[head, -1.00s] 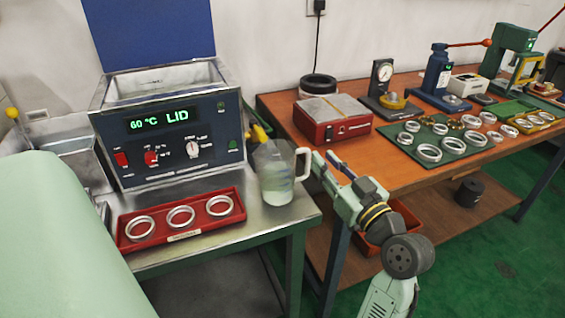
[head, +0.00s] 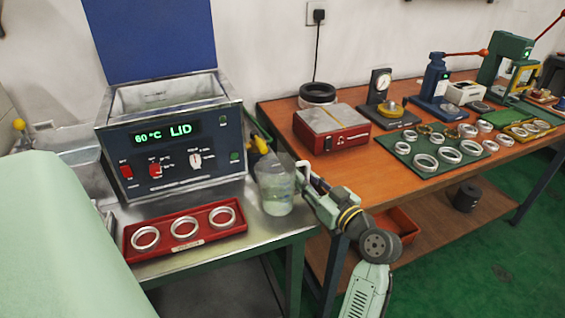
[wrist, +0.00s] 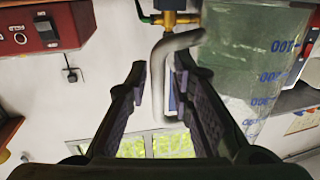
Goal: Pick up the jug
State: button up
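The jug (head: 275,188) is a clear, upright plastic jug with pale contents, standing on the metal bench top beside the heated tank. In the wrist view the jug (wrist: 245,80) fills the upper right, with blue graduation marks. Its bent grey handle (wrist: 160,85) lies between the fingers of my gripper (wrist: 162,72). The fingers are parted, with a narrow gap beside the handle, so they do not look closed on it. In the head view my gripper (head: 316,186) is at the jug's right side and partly hides the handle.
The tank (head: 175,140) with an open blue lid stands behind left of the jug. A red tray (head: 205,238) with three rings lies in front left. Yellow-handled valve (head: 259,144) is close behind the jug. A wooden bench (head: 380,160) with tools and rings is to the right.

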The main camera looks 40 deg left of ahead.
jog(key=shift+a+f, duration=0.1)
jog(key=shift+a, duration=0.2)
jog(key=shift+c, duration=0.3)
grip_shut()
